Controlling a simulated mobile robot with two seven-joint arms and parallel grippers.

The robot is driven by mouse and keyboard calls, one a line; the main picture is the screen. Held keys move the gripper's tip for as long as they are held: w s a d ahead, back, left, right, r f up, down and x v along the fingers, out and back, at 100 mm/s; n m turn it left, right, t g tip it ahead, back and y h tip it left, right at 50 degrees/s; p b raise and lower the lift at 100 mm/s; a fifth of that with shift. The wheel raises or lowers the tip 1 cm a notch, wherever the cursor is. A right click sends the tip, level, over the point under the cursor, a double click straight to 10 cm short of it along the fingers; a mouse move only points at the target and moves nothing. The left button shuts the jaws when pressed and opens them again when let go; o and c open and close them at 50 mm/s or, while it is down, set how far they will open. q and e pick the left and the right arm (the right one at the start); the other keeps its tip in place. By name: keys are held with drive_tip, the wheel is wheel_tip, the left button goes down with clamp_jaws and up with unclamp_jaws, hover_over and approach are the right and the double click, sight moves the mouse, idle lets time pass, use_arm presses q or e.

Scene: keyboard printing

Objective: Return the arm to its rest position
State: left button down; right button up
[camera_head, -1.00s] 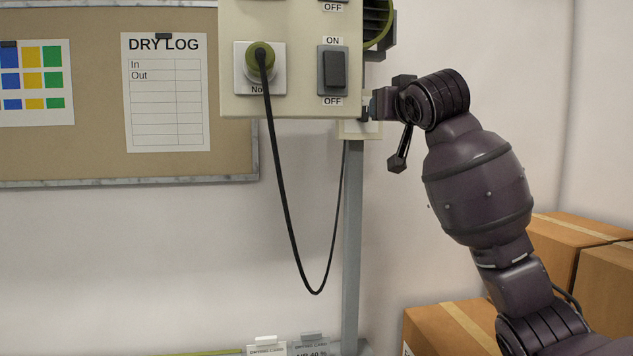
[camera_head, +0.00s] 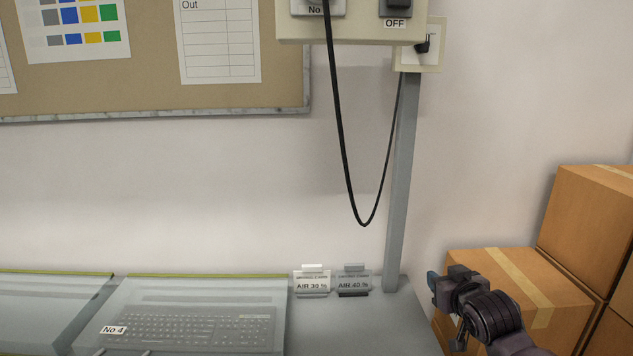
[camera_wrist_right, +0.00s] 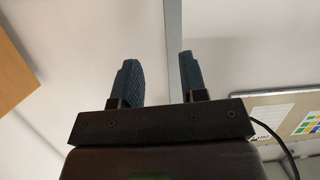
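My right gripper (camera_head: 440,282) is low at the right in the head view, in front of a cardboard box and right of the grey post's foot. In the right wrist view my right gripper (camera_wrist_right: 163,80) has its two dark fingers apart with nothing between them. It touches nothing that I can see. My left gripper is in neither view.
A control box (camera_head: 350,29) on a grey post (camera_head: 403,190) has a black cable (camera_head: 342,140) hanging in a loop. A keyboard (camera_head: 190,331) marked No 4 lies under a clear cover. Cardboard boxes (camera_head: 590,215) stand at the right.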

drive_tip(key=shift+g, duration=0.8)
drive_tip(key=s+f, duration=0.4)
drive_tip(key=f, duration=0.1)
drive_tip(key=s+f, duration=0.5)
drive_tip(key=f, duration=0.1)
drive_tip(key=s+d+f, duration=0.1)
drive_tip(key=s+f, duration=0.4)
drive_tip(key=shift+f, duration=0.35)
drive_tip(key=s+f, duration=0.4)
drive_tip(key=s, duration=0.4)
drive_tip(key=s+f+g+h, duration=0.1)
drive_tip(key=s+f, duration=0.4)
drive_tip(key=s, duration=0.4)
drive_tip(key=shift+s+m, duration=0.2)
drive_tip(key=shift+m, duration=0.2)
